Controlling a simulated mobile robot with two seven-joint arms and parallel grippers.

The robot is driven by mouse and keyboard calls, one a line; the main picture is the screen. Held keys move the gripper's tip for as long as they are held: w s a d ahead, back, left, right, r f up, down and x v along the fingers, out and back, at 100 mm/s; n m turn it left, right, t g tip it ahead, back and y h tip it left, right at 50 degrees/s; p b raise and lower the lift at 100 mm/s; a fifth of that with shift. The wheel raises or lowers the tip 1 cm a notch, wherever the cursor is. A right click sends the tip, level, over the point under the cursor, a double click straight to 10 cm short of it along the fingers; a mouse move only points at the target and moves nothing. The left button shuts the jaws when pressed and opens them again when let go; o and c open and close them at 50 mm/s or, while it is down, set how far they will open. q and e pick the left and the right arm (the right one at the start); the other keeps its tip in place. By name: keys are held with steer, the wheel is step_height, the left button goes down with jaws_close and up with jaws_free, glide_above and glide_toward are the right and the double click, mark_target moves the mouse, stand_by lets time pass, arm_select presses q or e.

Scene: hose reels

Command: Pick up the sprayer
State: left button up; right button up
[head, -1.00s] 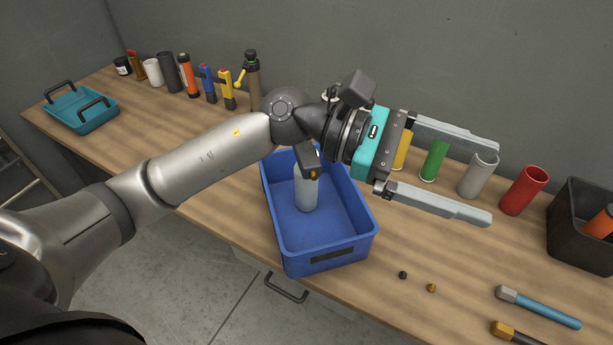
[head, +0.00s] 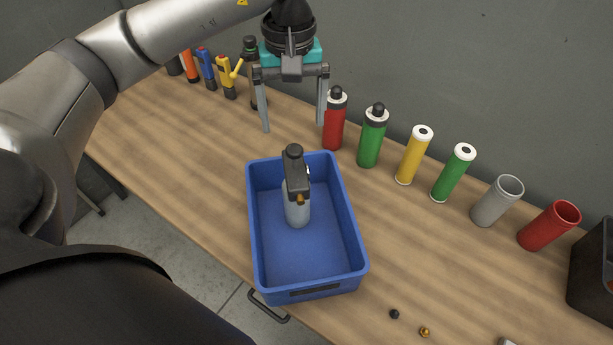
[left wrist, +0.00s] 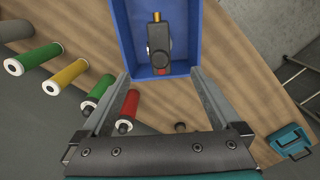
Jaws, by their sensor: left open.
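The sprayer (head: 297,200) stands upright in the blue bin (head: 312,266), with a translucent pale body and a dark grey trigger head with a small orange-brown nozzle. My left gripper (head: 294,128) is open and empty, pointing down beyond the bin's far edge, apart from the sprayer. In the left wrist view, the sprayer's head (left wrist: 158,46) shows from above in the bin (left wrist: 188,14), ahead of the open fingers (left wrist: 161,82). My right gripper is not in view.
A row along the back holds a red bottle (head: 335,120), a green bottle (head: 373,137), a yellow cylinder (head: 413,158), another green one, a grey cup (head: 496,202) and a red cup (head: 549,226). The red bottle is close beside my left gripper. The wooden table is clear left of the bin.

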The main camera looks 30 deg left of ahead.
mark_target(293, 151)
arm_select(q)
steer(key=f, duration=0.4)
steer(key=shift+s+f+p, duration=0.3)
steer(key=shift+f, duration=0.1)
step_height(293, 151, down, 4)
steer(key=shift+w+f, duration=0.1)
steer(key=shift+f+p, duration=0.3)
steer(key=shift+f, duration=0.15)
steer(key=f, duration=0.2)
steer(key=f+p, duration=0.1)
steer(key=f, duration=0.1)
steer(key=shift+w+f, duration=0.1)
steer(key=shift+w, duration=0.3)
steer(key=shift+f, duration=0.45)
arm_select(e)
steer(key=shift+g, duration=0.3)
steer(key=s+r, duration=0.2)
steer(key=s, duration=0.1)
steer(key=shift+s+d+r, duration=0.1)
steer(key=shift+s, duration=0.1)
arm_select(q)
steer(key=shift+c, duration=0.6)
jaws_close()
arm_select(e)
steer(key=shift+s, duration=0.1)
